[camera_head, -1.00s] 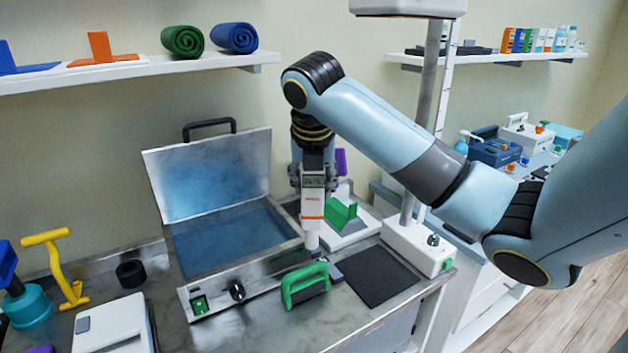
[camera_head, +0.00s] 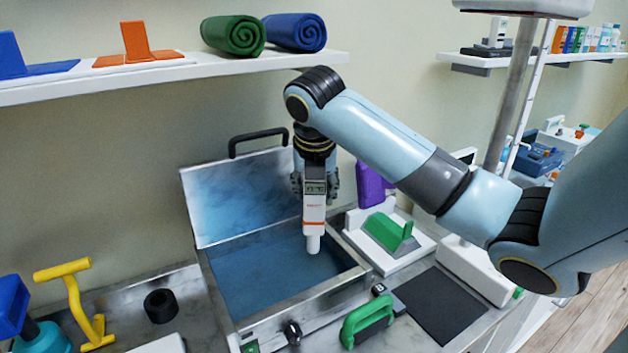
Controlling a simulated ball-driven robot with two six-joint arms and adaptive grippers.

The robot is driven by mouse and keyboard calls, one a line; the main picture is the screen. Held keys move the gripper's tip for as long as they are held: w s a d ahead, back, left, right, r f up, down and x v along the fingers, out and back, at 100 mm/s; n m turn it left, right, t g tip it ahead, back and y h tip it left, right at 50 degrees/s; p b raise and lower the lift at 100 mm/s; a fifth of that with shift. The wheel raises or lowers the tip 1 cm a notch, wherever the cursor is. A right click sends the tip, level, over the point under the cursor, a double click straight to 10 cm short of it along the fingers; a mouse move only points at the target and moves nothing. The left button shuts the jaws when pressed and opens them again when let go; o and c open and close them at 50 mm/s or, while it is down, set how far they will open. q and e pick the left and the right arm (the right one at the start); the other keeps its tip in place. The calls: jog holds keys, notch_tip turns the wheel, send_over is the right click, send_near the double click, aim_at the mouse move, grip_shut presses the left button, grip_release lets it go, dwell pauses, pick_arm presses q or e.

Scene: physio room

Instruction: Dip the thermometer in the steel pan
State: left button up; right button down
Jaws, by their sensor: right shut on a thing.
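The steel pan (camera_head: 357,272) stands on the counter with its lid (camera_head: 222,205) open and tilted back, and blue water (camera_head: 262,280) shows inside. My right gripper (camera_head: 314,190) points down and is shut on the thermometer (camera_head: 314,218), a white and orange stick with a small display. The thermometer hangs upright in front of the water, its white tip lowest. I cannot tell whether the tip touches the water. My left gripper is not in view.
Right of the pan, a green block (camera_head: 383,233) sits on a white base. A green-handled tool (camera_head: 366,322) and a dark mat (camera_head: 441,305) lie in front. A black ring (camera_head: 160,306) and a yellow tool (camera_head: 77,300) stand left. A shelf (camera_head: 190,72) with rolled towels hangs above.

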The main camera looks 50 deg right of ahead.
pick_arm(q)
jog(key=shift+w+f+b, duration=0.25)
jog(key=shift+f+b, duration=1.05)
pick_arm(e)
notch_tip(320, 180, down, 10)
jog(key=shift+r, duration=0.25)
dwell(2.6)
